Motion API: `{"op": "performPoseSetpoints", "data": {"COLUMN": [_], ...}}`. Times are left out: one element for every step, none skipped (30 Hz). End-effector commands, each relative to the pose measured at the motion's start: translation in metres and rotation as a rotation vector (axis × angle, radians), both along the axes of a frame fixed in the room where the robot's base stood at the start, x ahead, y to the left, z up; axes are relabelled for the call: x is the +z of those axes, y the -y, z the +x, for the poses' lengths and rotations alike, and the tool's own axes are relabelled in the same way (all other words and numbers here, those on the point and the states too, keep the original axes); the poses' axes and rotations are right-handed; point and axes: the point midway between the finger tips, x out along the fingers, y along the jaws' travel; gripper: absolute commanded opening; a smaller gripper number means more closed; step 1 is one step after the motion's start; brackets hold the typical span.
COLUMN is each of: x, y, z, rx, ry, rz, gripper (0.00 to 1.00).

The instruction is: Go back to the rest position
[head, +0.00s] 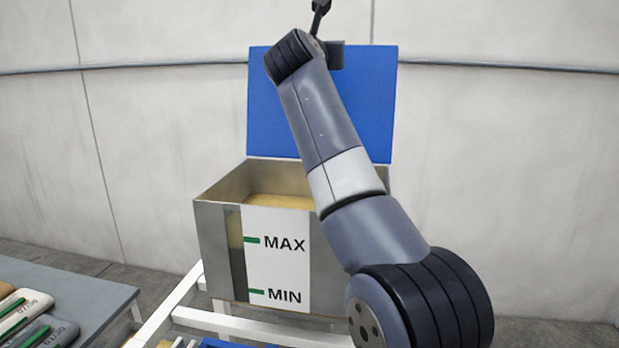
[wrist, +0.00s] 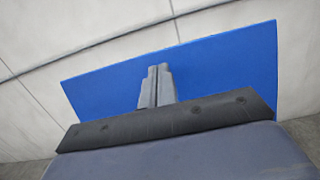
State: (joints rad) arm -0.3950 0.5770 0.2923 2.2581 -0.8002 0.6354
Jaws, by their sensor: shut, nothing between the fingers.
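My gripper (wrist: 155,86) is shut, its two fingers together with nothing between them. In the wrist view it stands in front of a blue panel (wrist: 225,65). In the head view my arm rises from the lower right across the picture, and only a dark part of its end shows at the top edge, above the blue panel (head: 270,110). The fingertips cannot be made out there.
A metal box (head: 215,250) marked MAX and MIN stands open, with tan material (head: 280,201) inside, on a white frame (head: 170,305). The blue panel rises behind it. A grey table (head: 90,290) at lower left holds several cases (head: 25,310). A pale wall is behind.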

Motion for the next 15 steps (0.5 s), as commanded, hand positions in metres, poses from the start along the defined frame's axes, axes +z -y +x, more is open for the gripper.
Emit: {"op": "performPoseSetpoints", "data": {"x": [0.004,0.004,0.004,0.004,0.004,0.004,0.004,0.004,0.004,0.004,0.003,0.003,0.003,0.003,0.003], "y": [0.001,0.002,0.003,0.004,0.004,0.005,0.005,0.005,0.006,0.006,0.006,0.006,0.006,0.006,0.006], "z": [0.007,0.011,0.014,0.017,0.020,0.022,0.024,0.025,0.026,0.027,0.027,0.026,0.026,0.026,0.026], "rx": [-0.001,-0.001,-0.001,-0.001,-0.001,-0.001,-0.001,-0.001,0.000,0.000,0.000,0.001,0.001,0.001,0.001], "ry": [-0.001,-0.002,-0.001,-0.001,-0.001,-0.001,0.000,0.001,0.001,0.001,0.001,0.001,0.001,0.001,0.001], "rz": [-0.001,0.000,0.000,0.000,-0.001,-0.001,-0.001,-0.001,0.000,0.000,0.000,0.000,0.000,0.000,0.000], "gripper": [0.00,0.00,0.00,0.00,0.00,0.00,0.00,0.00,0.00,0.00,0.00,0.00,0.00,0.00,0.00]}}
